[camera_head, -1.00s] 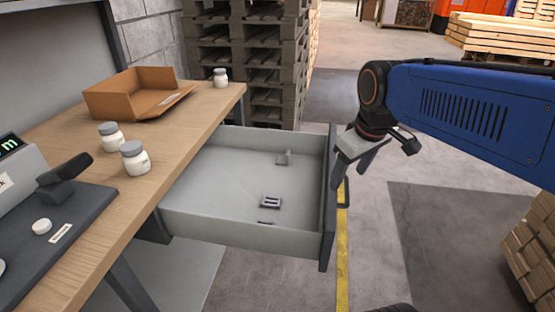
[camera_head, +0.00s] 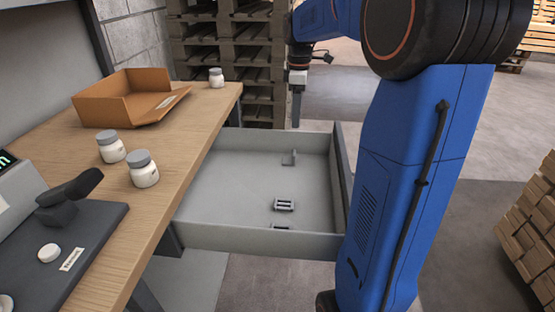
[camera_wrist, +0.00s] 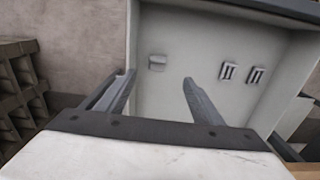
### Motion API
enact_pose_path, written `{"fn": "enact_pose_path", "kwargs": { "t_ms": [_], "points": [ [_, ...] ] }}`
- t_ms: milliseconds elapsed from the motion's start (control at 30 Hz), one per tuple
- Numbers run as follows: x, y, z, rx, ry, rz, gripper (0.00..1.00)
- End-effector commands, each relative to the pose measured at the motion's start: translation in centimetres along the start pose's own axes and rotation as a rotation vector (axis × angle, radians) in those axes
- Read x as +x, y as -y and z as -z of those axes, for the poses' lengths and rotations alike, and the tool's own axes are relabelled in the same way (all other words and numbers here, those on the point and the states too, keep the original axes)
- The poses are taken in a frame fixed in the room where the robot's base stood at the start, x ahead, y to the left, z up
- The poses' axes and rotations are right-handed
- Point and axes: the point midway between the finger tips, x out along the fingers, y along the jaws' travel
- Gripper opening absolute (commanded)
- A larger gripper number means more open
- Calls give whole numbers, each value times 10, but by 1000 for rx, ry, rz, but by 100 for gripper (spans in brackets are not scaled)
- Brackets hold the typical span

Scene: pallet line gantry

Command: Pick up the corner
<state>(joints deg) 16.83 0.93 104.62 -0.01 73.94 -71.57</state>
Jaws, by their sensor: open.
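A small grey angled piece, seemingly the corner (camera_head: 290,158), lies on the floor of the open grey drawer (camera_head: 235,190), toward its far side. In the wrist view the corner (camera_wrist: 157,62) shows ahead, between the lines of the two fingers. My gripper (camera_head: 296,122) points down above the drawer's far edge and is apart from the corner. In the wrist view my gripper (camera_wrist: 156,80) has its fingers spread with nothing between them.
A slotted grey piece (camera_head: 284,205) lies nearer in the drawer, with another (camera_wrist: 256,75) beside it, partly hidden by the front wall in the head view. The wooden bench (camera_head: 195,130) at left carries an open cardboard box (camera_head: 100,103) and white jars (camera_head: 144,175). Pallets (camera_head: 225,45) stand behind.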

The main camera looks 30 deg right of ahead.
Motion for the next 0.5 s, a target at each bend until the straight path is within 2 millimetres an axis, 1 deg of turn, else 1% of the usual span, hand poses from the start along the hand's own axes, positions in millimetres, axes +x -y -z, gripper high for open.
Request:
{"fn": "enact_pose_path", "kwargs": {
  "t_ms": [33, 100, 233, 500],
  "points": [
    [1, -5, -1, -9, 2, 5, 61],
    [4, -8, -1, -19, 3, 9, 61],
    [16, -8, -1, -23, 3, 11, 61],
    [64, -7, -2, -22, 4, 12, 61]
  ]
}}
